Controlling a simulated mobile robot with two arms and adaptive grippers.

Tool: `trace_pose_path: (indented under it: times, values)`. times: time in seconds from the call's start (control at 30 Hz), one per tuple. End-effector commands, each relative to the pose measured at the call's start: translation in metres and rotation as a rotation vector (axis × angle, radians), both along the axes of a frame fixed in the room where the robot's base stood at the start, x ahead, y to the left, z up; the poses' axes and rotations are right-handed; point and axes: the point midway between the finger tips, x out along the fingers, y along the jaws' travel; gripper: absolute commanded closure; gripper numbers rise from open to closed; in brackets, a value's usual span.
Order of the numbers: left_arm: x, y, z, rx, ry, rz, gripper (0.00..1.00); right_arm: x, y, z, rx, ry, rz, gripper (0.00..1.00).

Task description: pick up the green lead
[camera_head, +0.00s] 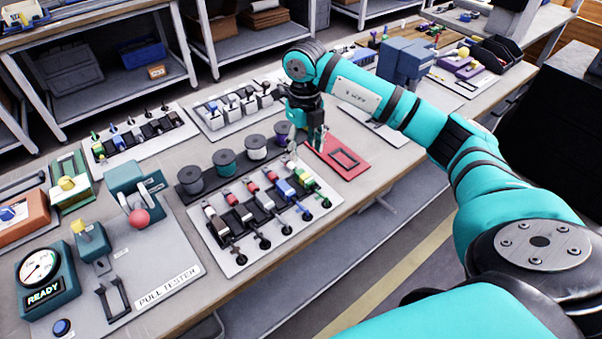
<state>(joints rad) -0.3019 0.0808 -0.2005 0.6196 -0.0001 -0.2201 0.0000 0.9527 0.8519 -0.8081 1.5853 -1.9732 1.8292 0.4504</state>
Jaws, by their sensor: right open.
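Several leads lie side by side on a white rack plate (237,268) in the middle of the bench. The green lead (307,182) appears to be at the right end of this row, beside a blue one (286,188). My right gripper (305,145) points down over the back right of this rack, above and behind the green lead's far end. It is open, and I see nothing held in it. The small parts near its fingertips are hard to make out. My left gripper is not in view.
Dark, green, white and purple spools (224,162) stand behind the rack. The pull tester (170,285) fills the left front. Two more racks (133,148) (232,125) stand farther back.

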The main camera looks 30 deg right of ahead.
Motion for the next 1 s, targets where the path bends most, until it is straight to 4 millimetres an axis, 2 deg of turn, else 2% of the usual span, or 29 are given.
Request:
trace_pose_path:
  times: [0.13, 0.37, 0.57, 0.7, 1.0]
  values:
    - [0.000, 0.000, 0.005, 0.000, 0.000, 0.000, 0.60, 0.000, 0.001, -0.025, 0.001, 0.002, 0.000, 0.50]
    - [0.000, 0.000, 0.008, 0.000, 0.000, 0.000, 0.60, -0.001, 0.001, -0.041, 0.002, 0.001, 0.002, 0.50]
    - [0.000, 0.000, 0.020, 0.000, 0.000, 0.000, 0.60, -0.004, 0.005, -0.068, 0.002, 0.004, 0.001, 0.50]
    - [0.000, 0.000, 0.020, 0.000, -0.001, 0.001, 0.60, -0.002, 0.005, -0.086, 0.002, 0.000, 0.002, 0.50]
    - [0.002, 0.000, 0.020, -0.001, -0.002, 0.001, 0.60, -0.002, 0.004, -0.090, 0.002, -0.002, 0.002, 0.51]
